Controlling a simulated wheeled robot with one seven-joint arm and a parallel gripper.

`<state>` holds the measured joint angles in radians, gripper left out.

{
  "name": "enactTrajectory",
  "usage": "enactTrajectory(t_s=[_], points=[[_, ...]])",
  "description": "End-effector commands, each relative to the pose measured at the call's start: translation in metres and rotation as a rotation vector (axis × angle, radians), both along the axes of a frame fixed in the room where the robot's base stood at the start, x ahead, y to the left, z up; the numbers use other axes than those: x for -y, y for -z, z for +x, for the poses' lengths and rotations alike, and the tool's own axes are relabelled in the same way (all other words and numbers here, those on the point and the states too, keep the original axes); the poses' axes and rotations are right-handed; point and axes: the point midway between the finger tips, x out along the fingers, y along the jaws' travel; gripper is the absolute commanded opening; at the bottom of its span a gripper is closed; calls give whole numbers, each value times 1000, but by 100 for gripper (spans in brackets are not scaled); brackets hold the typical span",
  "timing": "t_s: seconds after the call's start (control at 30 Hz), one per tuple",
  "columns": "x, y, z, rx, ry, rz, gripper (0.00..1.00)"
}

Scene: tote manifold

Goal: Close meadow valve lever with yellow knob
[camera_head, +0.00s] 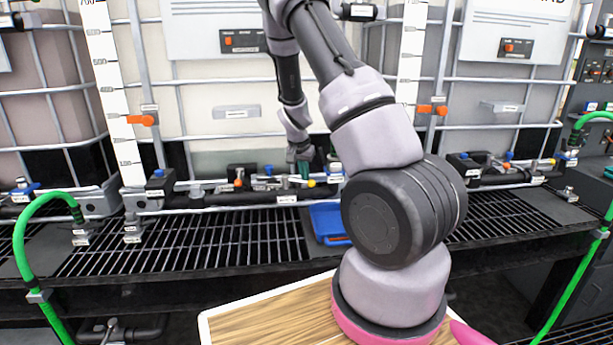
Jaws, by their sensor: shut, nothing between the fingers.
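A valve manifold (265,190) of short pipes and small levers runs along the front of the middle tote. A small yellow knob (311,183) shows on it, just below and right of my gripper (302,166). My gripper points down at the manifold and looks shut, with nothing seen in it. A teal-green part (304,171) shows right at the fingertips; I cannot tell whether they touch it. The lever behind the yellow knob is too small to read its angle, and the label text is not legible. My own arm hides the manifold's right side.
Orange (238,182) and blue (268,169) knobs sit left of the yellow one. A blue tray (328,222) lies on the black grating (200,240) below. Green hoses (18,245) stand at both sides. Caged totes form a wall behind.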

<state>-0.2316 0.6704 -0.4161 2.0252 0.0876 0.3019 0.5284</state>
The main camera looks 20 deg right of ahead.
Motion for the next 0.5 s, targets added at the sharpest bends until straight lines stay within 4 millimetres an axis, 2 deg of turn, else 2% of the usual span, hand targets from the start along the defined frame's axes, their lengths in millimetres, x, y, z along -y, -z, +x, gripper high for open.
enactTrajectory(t_s=[0.5], points=[[-27, 1, -22, 0, 487, -3, 0]])
